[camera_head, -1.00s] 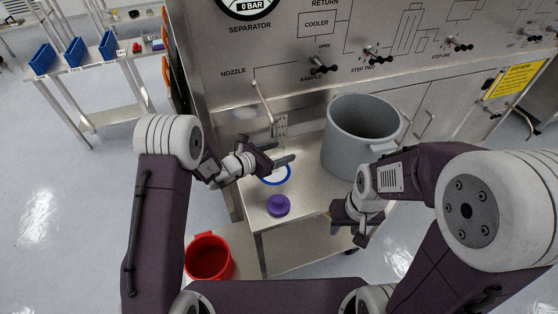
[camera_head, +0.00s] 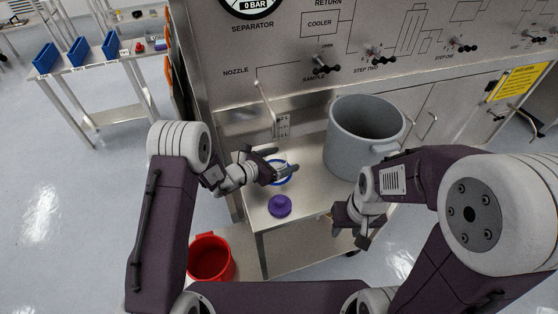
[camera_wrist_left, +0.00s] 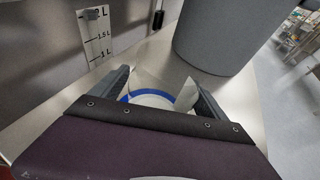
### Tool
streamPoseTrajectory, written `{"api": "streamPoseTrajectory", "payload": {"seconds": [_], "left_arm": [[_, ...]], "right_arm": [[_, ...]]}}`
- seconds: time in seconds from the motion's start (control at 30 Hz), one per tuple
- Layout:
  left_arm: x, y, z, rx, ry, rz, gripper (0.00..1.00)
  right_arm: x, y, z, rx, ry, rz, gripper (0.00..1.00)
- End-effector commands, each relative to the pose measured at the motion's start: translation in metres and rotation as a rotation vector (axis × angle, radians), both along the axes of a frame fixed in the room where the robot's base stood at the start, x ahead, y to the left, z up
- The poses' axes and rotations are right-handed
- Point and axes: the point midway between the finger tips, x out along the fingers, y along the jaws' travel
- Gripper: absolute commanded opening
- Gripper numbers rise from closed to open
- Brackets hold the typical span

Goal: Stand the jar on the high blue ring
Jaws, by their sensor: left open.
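The blue ring (camera_head: 289,179) lies on the steel bench top (camera_head: 312,192), left of the big grey pot. In the left wrist view a blue arc of the ring (camera_wrist_left: 150,93) shows between my fingers. A pale, see-through shape that looks like the jar (camera_wrist_left: 163,76) stands there at the ring; its outline is faint, and I cannot tell whether it rests fully on the ring. My left gripper (camera_head: 281,162) is open, with one finger on each side of that shape. My right gripper (camera_head: 352,220) hangs by the bench's front edge, away from the ring; its jaws are unclear.
A grey pot (camera_head: 342,150) stands right of the ring. A purple knobbed lid-like piece (camera_head: 280,206) lies in front of the ring. A red bucket (camera_head: 210,258) stands lower left. The nozzle pipe and a litre scale (camera_wrist_left: 97,35) are behind.

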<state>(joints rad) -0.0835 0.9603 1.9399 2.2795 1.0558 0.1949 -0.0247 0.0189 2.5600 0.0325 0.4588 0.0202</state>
Motion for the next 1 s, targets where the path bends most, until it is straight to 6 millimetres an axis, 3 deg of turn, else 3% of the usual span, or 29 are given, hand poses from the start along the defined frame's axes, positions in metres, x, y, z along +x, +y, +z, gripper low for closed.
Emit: {"api": "streamPoseTrajectory", "payload": {"seconds": [0.17, 0.6, 1.0], "left_arm": [[-0.008, 0.012, 0.008, 0.002, 0.001, 0.002, 0.85], [-0.064, 0.077, 0.040, 0.000, 0.000, 0.003, 0.85], [-0.074, 0.086, 0.044, 0.000, 0.000, -0.001, 0.85]], "right_arm": [[0.000, 0.000, 0.004, 0.000, 0.000, 0.000, 0.40], [0.000, 0.000, 0.004, 0.000, 0.000, 0.000, 0.40], [0.000, 0.000, 0.004, 0.000, 0.000, 0.000, 0.40]]}}
